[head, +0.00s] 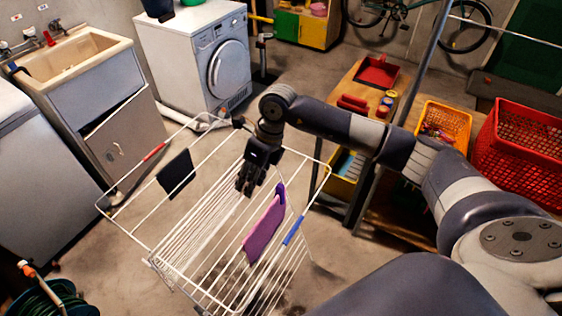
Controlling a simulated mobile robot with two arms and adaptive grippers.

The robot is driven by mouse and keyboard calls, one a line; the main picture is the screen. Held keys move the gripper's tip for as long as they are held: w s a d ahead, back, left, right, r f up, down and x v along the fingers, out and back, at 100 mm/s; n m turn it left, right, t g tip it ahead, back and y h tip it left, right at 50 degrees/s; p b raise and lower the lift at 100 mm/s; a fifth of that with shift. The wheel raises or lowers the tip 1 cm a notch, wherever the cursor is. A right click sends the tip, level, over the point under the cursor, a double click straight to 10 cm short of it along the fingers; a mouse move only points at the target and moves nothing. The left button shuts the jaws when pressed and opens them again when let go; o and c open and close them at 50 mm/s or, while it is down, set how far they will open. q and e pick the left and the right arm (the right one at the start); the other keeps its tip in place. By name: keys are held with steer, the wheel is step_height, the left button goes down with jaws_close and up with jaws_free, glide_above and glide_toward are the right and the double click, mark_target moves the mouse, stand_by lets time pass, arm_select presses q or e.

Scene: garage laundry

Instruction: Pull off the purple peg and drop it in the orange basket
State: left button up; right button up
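The purple peg (281,193) is clipped at the top of a pink-purple cloth (264,228) that hangs on the right side of the white drying rack (160,263). My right gripper (245,188) points down over the rack, to the left of the peg and apart from it. No held thing shows at its dark fingertips, but the gap between them is too small to judge. The orange basket (458,118) stands on the wooden bench at the right, with several small coloured things in it, which look like pegs. My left gripper is not in view.
A dark cloth (175,172) hangs at the rack's left, near a red sleeve on the wire. A blue sleeve (293,231) is on the right wire. A red basket (520,140), red tray (378,72) and metal post flank the orange basket. A washing machine (200,60) stands behind.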

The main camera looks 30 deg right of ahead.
mark_target(280, 185)
steer(key=d+h, duration=0.4)
steer(key=d, duration=0.5)
steer(key=f+b, duration=0.2)
steer(key=f, duration=0.1)
steer(key=f+b, duration=0.3)
steer(key=w+f+b, duration=0.1)
steer(key=f+b, duration=0.1)
steer(key=f, duration=0.2)
steer(key=shift+a+b, duration=0.15)
steer(key=shift+b, duration=0.15)
steer(key=shift+m, duration=0.3)
jaws_close()
steer(key=shift+r, duration=0.15)
steer(key=shift+r+p, duration=1.7)
steer(key=shift+r, duration=1.2)
